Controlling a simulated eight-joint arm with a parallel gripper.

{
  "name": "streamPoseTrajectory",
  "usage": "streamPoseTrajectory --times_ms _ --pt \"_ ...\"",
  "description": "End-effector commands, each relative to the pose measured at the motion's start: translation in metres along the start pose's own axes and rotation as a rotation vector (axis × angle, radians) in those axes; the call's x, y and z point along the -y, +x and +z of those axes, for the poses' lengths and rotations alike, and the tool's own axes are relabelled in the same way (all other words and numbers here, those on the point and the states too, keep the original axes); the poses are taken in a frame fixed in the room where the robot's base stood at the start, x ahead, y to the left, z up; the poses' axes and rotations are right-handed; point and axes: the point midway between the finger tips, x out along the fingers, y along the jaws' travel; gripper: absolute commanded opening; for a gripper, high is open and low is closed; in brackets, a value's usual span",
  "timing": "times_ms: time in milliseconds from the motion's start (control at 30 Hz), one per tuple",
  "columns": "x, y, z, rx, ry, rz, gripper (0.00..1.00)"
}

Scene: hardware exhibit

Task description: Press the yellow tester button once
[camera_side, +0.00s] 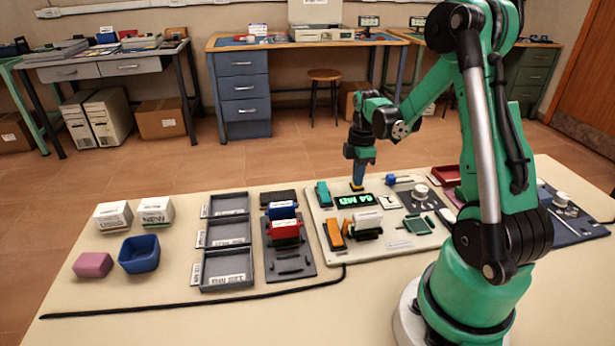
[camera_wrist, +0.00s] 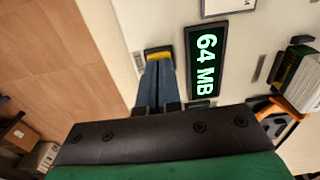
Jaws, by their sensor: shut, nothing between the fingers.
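The display (camera_wrist: 206,60) reads "64 MB" in green there.
A teal part (camera_side: 322,194) stands left of the button, and an orange-ended slot (camera_side: 335,234) lies nearer the front. Grey labelled trays (camera_side: 227,268), a blue bin (camera_side: 139,254) and a pink block (camera_side: 93,265) are farther left. A black cable (camera_side: 190,305) crosses the front table.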

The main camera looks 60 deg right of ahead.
Motion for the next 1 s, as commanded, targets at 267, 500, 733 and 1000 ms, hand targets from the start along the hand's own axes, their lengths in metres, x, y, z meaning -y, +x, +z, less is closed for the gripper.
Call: streamPoseTrajectory --times_ms 267,500,733,1000 --pt "0.0 -0.018 0.0 0.0 0.0 0.0 0.0" --pt "0.0 -0.042 0.0 0.0 0.0 0.0 0.0" --pt "0.0 -0.063 0.0 0.0 0.0 0.0 0.0" --pt "0.0 -0.071 0.0 0.0 0.0 0.0 0.0"
